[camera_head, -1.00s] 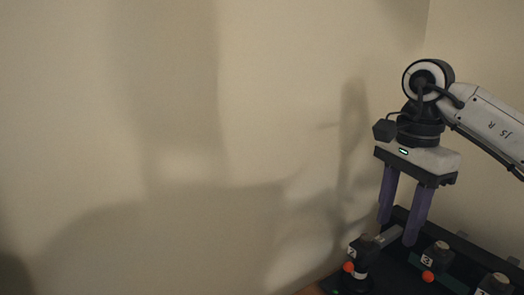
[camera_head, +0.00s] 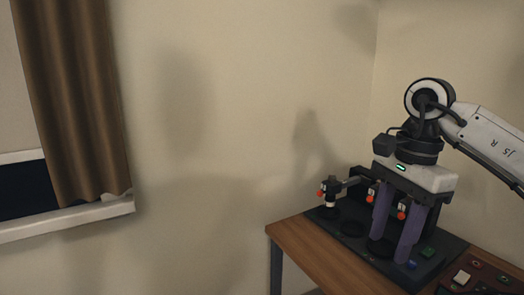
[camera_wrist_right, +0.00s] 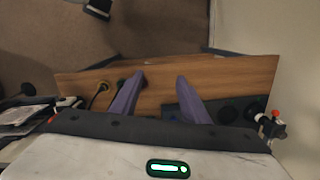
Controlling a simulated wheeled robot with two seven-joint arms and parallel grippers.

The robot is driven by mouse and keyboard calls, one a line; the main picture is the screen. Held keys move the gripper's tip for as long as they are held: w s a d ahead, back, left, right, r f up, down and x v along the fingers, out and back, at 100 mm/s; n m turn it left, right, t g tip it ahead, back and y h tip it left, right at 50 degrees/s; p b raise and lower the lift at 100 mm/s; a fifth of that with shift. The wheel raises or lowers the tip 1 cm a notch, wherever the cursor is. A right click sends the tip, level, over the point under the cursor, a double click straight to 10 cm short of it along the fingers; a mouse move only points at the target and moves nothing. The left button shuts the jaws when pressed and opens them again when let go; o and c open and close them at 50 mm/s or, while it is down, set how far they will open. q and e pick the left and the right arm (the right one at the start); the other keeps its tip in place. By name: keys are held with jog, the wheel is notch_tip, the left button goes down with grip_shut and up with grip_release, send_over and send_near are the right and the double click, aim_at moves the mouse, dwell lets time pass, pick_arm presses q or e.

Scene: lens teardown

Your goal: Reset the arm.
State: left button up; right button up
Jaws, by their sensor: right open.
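My right gripper (camera_head: 388,248) hangs fingers down at the right of the head view, its two purple fingers apart with nothing between them. Its fingers appear in front of a black base plate (camera_head: 338,242) on the wooden table (camera_head: 300,248); whether they touch it I cannot tell. In the right wrist view the open fingers (camera_wrist_right: 160,77) lie across the picture of the table (camera_wrist_right: 225,75). My left gripper is in neither view.
Several small posts with orange knobs (camera_head: 321,194) stand along the plate's back edge. A dark panel (camera_head: 490,279) with buttons lies at the lower right. A brown curtain (camera_head: 70,95) and sill (camera_head: 65,221) are at the left. Bare wall lies between.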

jog(key=s+a+f+m+g+y, duration=0.1)
jog(key=s+a+f+y, duration=0.15)
jog(key=a, duration=0.45)
jog(key=s+a+f+g+y, duration=0.1)
jog(key=a+f+y, duration=0.25)
jog(key=a, duration=0.45)
jog(key=s+a+f+m+g+y, duration=0.1)
jog(key=s+a+f+g+y, duration=0.2)
jog(key=a, duration=0.4)
jog(key=a+r+m+t+y, duration=0.5)
jog(key=a+m+t+y, duration=0.1)
jog(key=m+y, duration=0.6)
jog(key=w+d+f+m+t+h, duration=0.2)
jog(key=d+f+m+t+h, duration=0.55)
jog(key=m, duration=0.75)
jog(key=w+d+f+m+t+h, duration=0.3)
jog(key=d+f+m+t+h, duration=0.4)
jog(key=f+m, duration=0.6)
jog(key=s+d+f+m+g+h, duration=0.2)
jog(key=s+f+m, duration=0.4)
jog(key=s+f, duration=0.3)
jog(key=s+d+f+m+g+h, duration=0.3)
jog(key=s+d+f+m+g, duration=0.2)
jog(key=s+f, duration=0.5)
jog(key=shift+m, duration=1.2)
